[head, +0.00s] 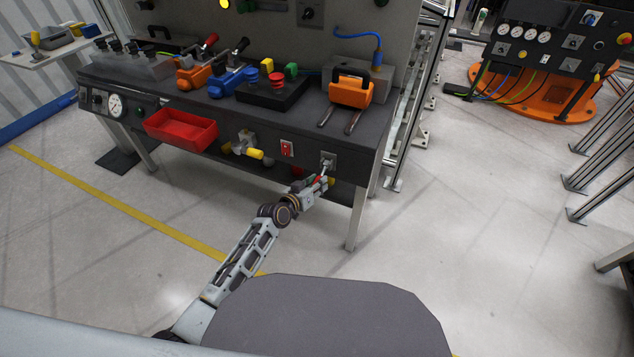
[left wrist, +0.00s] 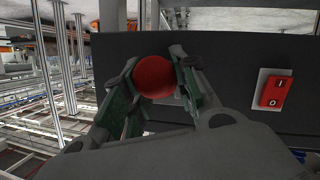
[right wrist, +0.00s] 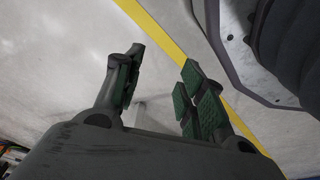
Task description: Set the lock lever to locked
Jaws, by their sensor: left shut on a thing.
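The lock lever shows as a red ball knob (left wrist: 155,77) in the left wrist view, between the fingers of my left gripper (left wrist: 152,85). The gripper is shut on the knob, and the fingers touch its sides. In the head view my left gripper (head: 322,183) is at the front panel of the bench, just below the lever's grey plate (head: 328,158). The lever's shaft is mostly hidden, and I cannot tell its position or any marking. My right gripper (right wrist: 160,85) is open and empty above the floor in the right wrist view.
A red rocker switch (head: 287,148) sits beside the lever, and a yellow-handled valve (head: 247,148) is further left. A red bin (head: 181,128) hangs at the bench front. An orange tool (head: 350,91) stands on the bench top. A bench leg (head: 356,215) is right of my gripper.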

